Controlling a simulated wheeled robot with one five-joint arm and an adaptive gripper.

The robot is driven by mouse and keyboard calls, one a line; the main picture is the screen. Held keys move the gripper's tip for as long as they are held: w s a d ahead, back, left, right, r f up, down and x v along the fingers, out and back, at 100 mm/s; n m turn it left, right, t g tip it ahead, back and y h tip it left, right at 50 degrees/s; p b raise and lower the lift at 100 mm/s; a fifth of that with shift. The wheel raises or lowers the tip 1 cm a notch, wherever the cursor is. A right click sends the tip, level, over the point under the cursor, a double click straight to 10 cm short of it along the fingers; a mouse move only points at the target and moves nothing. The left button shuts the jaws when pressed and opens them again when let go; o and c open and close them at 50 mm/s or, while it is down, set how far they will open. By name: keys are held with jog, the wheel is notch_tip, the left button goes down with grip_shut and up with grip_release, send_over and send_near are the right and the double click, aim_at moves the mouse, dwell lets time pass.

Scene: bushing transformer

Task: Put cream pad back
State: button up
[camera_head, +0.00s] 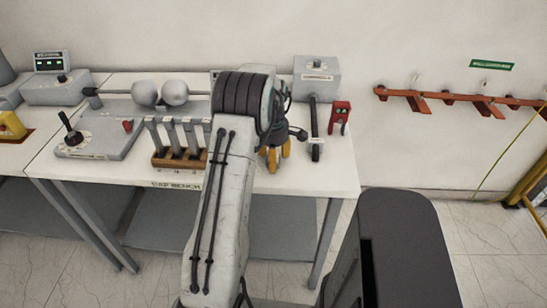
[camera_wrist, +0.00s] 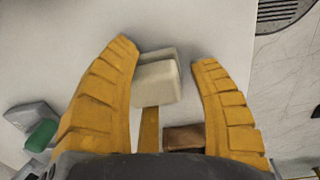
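A cream pad (camera_wrist: 157,83), a small block with rounded edges, shows in the wrist view over the white bench top, with a greyer part behind its upper edge. My gripper (camera_wrist: 165,55) has its yellow fingers apart, one on each side of the pad. The left finger is very close to the pad; I cannot tell if it touches. A clear gap separates the pad from the right finger. In the head view my gripper (camera_head: 274,160) points down over the right half of the bench, and my arm hides the pad there.
On the bench (camera_head: 310,183), a wooden rack (camera_head: 180,158) with grey uprights stands left of my arm. A grey box (camera_head: 317,78), a black rod (camera_head: 315,120) and a red clip (camera_head: 339,117) are at the right. A brown block (camera_wrist: 183,138) lies near the pad.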

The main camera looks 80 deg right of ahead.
notch_tip(320, 180, up, 12)
jog(key=shift+a+r, duration=0.2)
jog(key=shift+a, duration=0.1)
dwell(0.6)
dwell(0.7)
